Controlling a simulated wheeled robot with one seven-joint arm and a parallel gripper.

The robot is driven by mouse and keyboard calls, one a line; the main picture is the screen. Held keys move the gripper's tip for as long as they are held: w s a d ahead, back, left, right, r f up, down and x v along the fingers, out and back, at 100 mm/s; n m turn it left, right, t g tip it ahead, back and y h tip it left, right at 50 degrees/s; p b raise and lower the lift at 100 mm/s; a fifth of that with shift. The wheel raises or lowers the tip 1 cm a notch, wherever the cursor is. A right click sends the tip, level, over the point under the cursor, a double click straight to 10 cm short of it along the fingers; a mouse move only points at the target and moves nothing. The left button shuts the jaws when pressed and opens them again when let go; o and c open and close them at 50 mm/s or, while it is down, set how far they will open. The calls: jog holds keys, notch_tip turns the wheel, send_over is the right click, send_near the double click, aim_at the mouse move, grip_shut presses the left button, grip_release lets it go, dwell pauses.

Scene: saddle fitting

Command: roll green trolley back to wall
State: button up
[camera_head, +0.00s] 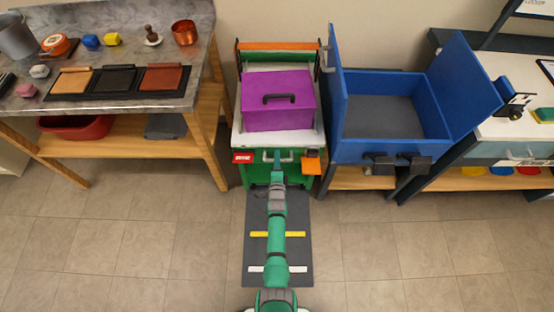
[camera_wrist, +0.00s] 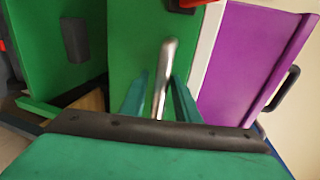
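The green trolley (camera_head: 258,173) stands between the workbench and the blue crate, with its back near the wall (camera_head: 275,12). A purple box (camera_head: 279,115) with a dark handle sits on its white top. In the wrist view the trolley's green front (camera_wrist: 133,50) and the purple box (camera_wrist: 240,60) show close up. My gripper (camera_head: 277,158) reaches the silver handle (camera_wrist: 164,72) on the trolley's front. Its teal fingers (camera_wrist: 160,98) lie on both sides of the bar, little apart, and appear shut on it. The contact itself is partly hidden.
A dark floor mat (camera_head: 258,213) with a yellow and a white stripe lies in front of the trolley. The wooden-legged workbench (camera_head: 215,145) is close on the left, and the blue crate (camera_head: 345,152) on its stand is close on the right. The tiled floor in front is clear.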

jog(key=shift+r, duration=0.3)
jog(key=v, duration=1)
jog(key=shift+s+f, duration=0.2)
jog(key=shift+s, duration=0.2)
jog(key=s+r+n, duration=0.5)
jog(key=s, duration=0.8)
jog(key=s+r+n, duration=0.4)
jog(key=s+n, duration=0.1)
jog(key=s, duration=0.7)
jog(key=s+r+n, duration=0.4)
jog(key=s+r, duration=0.2)
jog(key=r, duration=0.4)
jog(key=s+r+n, duration=0.4)
jog(key=s+r, duration=0.3)
jog(key=r, duration=0.2)
jog(key=shift+s+r, duration=0.25)
jog(key=shift+r, duration=0.15)
jog(key=shift+c, duration=0.3)
